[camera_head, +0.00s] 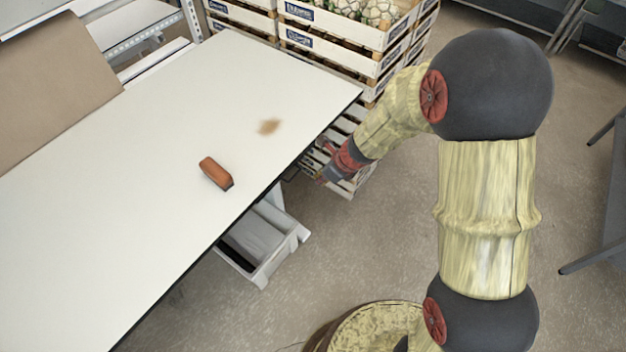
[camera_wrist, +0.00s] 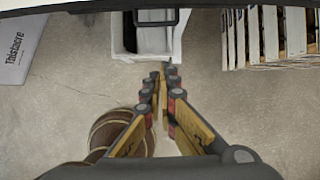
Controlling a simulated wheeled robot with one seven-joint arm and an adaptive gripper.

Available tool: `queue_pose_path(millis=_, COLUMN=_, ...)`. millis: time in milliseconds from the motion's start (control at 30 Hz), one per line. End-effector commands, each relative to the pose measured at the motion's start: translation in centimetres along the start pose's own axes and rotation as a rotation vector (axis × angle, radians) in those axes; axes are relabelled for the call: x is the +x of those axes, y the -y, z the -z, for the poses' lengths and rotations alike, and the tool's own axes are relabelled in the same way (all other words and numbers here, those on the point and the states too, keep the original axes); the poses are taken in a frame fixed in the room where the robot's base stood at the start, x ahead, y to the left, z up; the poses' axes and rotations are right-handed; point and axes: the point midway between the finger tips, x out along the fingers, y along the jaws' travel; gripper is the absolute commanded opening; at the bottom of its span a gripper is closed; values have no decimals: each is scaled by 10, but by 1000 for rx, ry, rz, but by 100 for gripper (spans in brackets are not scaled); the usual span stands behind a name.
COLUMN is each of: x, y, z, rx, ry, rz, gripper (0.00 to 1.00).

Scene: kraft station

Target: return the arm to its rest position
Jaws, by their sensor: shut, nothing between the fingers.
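My arm is bent beside the table's right edge in the head view. My gripper (camera_head: 325,176) hangs off that edge, in front of the stacked crates and lower than the tabletop. In the wrist view my gripper (camera_wrist: 163,72) is shut, its fingertips together with nothing between them. The floor and a white bin lie beyond the fingertips.
The white table (camera_head: 110,215) holds a brown block (camera_head: 215,173) and a brown stain (camera_head: 269,127). The white bin (camera_head: 262,262) stands under its edge. Crates (camera_head: 335,35) of cauliflower are stacked behind. Open floor (camera_head: 390,240) lies between table and arm.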

Motion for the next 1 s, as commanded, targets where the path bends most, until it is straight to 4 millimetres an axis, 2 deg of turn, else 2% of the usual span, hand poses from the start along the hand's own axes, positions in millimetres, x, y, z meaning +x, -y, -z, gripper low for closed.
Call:
queue_pose_path(millis=33, x=-12, y=0, z=-2, rx=-1, ry=1, rz=1, gripper=0)
queue_pose_path(millis=200, x=-28, y=0, z=0, rx=0, ry=0, rz=0, gripper=0)
queue_pose_path(millis=533, x=-31, y=0, z=1, rx=-2, ry=-1, rz=-1, gripper=0)
queue_pose_path(millis=667, x=-31, y=-2, z=0, rx=-62, ry=1, rz=-7, gripper=0)
queue_pose_path(millis=767, x=-31, y=-12, z=2, rx=-205, ry=1, rz=-42, gripper=0)
queue_pose_path(millis=867, x=-32, y=-33, z=14, rx=-418, ry=-12, rz=-111, gripper=0)
queue_pose_path(millis=1000, x=-50, y=-60, z=29, rx=-753, ry=-11, rz=-200, gripper=0)
